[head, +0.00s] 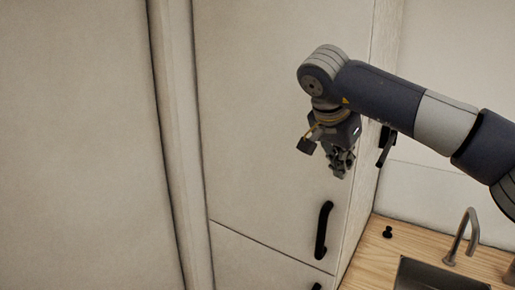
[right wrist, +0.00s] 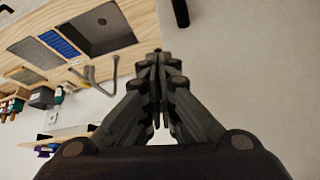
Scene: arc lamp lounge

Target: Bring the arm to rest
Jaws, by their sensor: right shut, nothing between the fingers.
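My right arm (head: 385,100) comes in from the right in the head view, raised in front of a tall pale cabinet (head: 270,90). My right gripper (head: 342,170) hangs from it, pointing down, above and to the right of a black door handle (head: 323,230). In the right wrist view my right gripper (right wrist: 158,62) has its fingers together with nothing between them. My left gripper is in neither view.
A wooden counter (head: 372,250) with a sink (head: 440,275) and a faucet (head: 460,236) is at the lower right. The sink (right wrist: 97,28) and several bottles and small items also show at the left of the right wrist view. The cabinet doors are shut.

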